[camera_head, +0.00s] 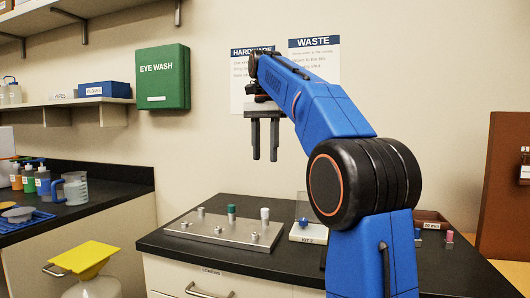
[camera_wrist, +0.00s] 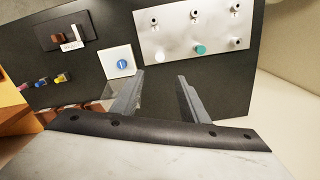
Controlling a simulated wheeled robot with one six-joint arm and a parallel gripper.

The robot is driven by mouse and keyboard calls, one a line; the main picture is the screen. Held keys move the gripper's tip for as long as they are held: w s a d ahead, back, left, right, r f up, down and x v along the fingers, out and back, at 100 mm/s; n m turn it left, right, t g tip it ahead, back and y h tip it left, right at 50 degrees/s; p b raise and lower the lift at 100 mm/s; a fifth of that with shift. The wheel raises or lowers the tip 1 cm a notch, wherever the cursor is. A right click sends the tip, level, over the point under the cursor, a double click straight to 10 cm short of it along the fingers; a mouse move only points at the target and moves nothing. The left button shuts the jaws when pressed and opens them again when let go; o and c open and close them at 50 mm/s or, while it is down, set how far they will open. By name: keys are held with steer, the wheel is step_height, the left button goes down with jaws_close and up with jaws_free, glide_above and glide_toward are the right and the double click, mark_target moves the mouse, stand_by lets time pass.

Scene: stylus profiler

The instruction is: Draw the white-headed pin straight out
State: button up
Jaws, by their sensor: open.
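The white-headed pin (camera_head: 265,214) stands upright in the metal plate (camera_head: 208,234), at the right end of its back row. In the wrist view its pale head (camera_wrist: 159,56) shows at the plate's near corner, just beyond the fingertips. A green-headed pin (camera_head: 231,211) and a plain grey one (camera_head: 201,211) stand in the same row. Several short metal posts stand along the plate's front side. My gripper (camera_head: 265,158) is open and empty, fingers pointing down, well above the plate and roughly over the white-headed pin. Both fingers also show in the wrist view (camera_wrist: 160,78).
A white block with a blue knob (camera_head: 303,223) stands right of the plate, partly behind my arm. The wall with posters (camera_head: 315,62) is behind.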

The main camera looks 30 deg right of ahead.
glide_toward(265, 209)
steer(key=shift+m, duration=0.4)
step_height(265, 209, down, 9)
steer(key=shift+r, duration=0.2)
steer(key=shift+c, duration=0.6)
jaws_close()
